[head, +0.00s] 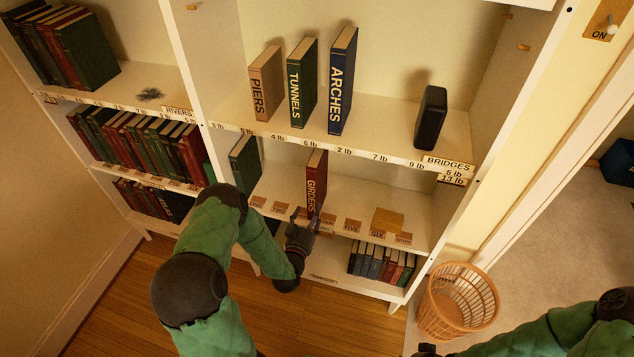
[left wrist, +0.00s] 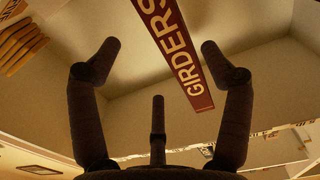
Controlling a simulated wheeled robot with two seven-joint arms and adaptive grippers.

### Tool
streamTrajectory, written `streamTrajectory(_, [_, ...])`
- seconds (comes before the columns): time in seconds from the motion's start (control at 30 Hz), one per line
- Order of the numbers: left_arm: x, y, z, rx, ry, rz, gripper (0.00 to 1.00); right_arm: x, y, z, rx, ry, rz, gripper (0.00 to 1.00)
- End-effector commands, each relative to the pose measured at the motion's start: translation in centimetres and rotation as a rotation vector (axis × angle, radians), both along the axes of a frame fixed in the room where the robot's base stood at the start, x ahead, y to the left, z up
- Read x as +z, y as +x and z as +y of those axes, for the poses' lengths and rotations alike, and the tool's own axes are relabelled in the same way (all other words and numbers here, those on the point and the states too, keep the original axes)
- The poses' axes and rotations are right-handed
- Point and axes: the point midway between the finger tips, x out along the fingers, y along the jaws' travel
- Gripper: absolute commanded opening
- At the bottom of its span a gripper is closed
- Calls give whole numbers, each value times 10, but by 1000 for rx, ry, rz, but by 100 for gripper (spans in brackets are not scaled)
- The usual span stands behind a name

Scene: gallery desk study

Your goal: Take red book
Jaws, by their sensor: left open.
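The red book (head: 316,182), with GIRDERS on its spine, stands upright on the middle shelf of the right bookcase. In the left wrist view the red book (left wrist: 178,50) shows between and beyond the fingers, its lettered spine facing me. My left gripper (head: 303,217) is in front of the book's lower part at the shelf edge. In the left wrist view the left gripper (left wrist: 158,60) has its fingers spread wide, with nothing held. My right gripper (head: 428,350) is only partly in view at the bottom edge, and its fingers cannot be made out.
A green book (head: 244,163) stands left of the red book on the same shelf. PIERS (head: 266,85), TUNNELS (head: 302,84) and ARCHES (head: 342,80) stand above, with a black speaker-like object (head: 431,118). A wooden block (head: 388,220) is to the right. An orange basket (head: 457,302) stands on the floor.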

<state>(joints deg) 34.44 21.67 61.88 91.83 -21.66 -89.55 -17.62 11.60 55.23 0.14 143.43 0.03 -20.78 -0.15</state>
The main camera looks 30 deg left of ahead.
Motion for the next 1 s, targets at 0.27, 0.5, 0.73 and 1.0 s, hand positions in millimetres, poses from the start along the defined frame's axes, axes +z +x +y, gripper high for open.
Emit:
streamTrajectory(0.27, [2, 35, 10, 3, 10, -16, 79, -9, 0, 0, -1, 0, -1, 40])
streamTrajectory(0.5, [2, 53, 16, 5, 7, -13, 79, -13, 0, 0, 0, 0, 0, 40])
streamTrajectory(0.73, [2, 77, 26, 3, 9, -14, 79, -25, 0, 0, 0, 0, 0, 40])
streamTrajectory(1.0, [3, 101, 33, 4, 6, -12, 79, -31, 0, 0, 0, 0, 0, 40])
